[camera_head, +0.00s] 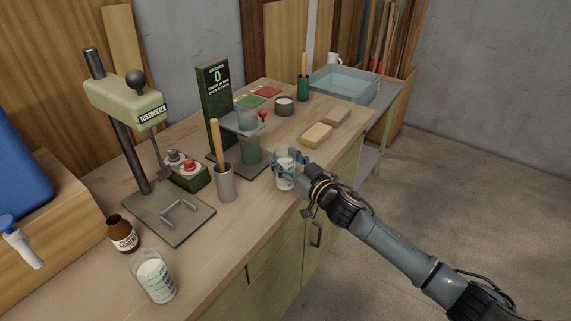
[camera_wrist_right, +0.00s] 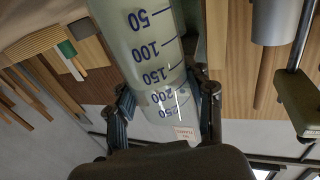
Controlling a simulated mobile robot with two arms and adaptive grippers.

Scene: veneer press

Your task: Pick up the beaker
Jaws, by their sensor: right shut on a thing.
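A clear beaker (camera_head: 284,178) with pale contents is at the bench's front edge, in the middle of the head view. My right gripper (camera_head: 290,163) is shut on it from the right, its fingers on either side. In the wrist view the beaker (camera_wrist_right: 150,50) appears inverted, with dark marks from 50 to 250, between the gripper's fingers (camera_wrist_right: 166,98). It looks about upright in the head view; I cannot tell whether its base touches the bench. A second beaker (camera_head: 156,280) with white contents stands at the near left of the bench. My left gripper is not in view.
Close left of the held beaker is a green stand (camera_head: 216,105) with a vessel under its shelf. A grey cup with a wooden handle (camera_head: 226,184), a press (camera_head: 125,100) and a brown bottle (camera_head: 122,236) stand further left. Wooden blocks (camera_head: 316,134) and a blue tray (camera_head: 345,85) lie beyond.

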